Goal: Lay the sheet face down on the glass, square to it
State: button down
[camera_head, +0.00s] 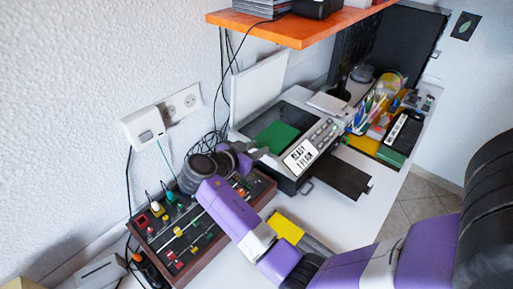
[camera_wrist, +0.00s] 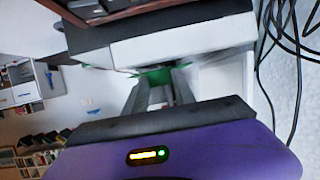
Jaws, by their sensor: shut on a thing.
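A green sheet (camera_head: 277,136) lies over the dark glass (camera_head: 297,118) of the scanner (camera_head: 289,186), on the near left part of it. It looks slightly turned against the glass edges; whether it lies flat or hovers I cannot tell. The scanner's white lid (camera_head: 258,86) stands open against the wall. My gripper (camera_head: 259,153) is at the sheet's near edge, shut on it. In the wrist view, a strip of the green sheet (camera_wrist: 155,73) shows at the fingertips (camera_wrist: 159,82), beside the scanner body (camera_wrist: 180,45). Which face is down is hidden.
A button panel with a lit display (camera_head: 301,157) fronts the scanner. A control board with coloured knobs (camera_head: 180,229) lies left, below my arm. An orange shelf (camera_head: 290,28) hangs above. Cables run along the wall. A dark tray (camera_head: 341,176) juts out right.

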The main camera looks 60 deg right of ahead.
jog(key=shift+f+b, duration=0.55)
jog(key=shift+f, duration=0.05)
jog(key=c, duration=1)
grip_release()
jog(key=shift+o, duration=0.2)
jog(key=shift+a+r, duration=0.1)
jog(key=b+v, duration=0.1)
jog(key=v, duration=0.6)
jog(key=shift+a+r, duration=0.15)
jog(key=shift+a, duration=0.1)
jog(key=shift+w, duration=0.1)
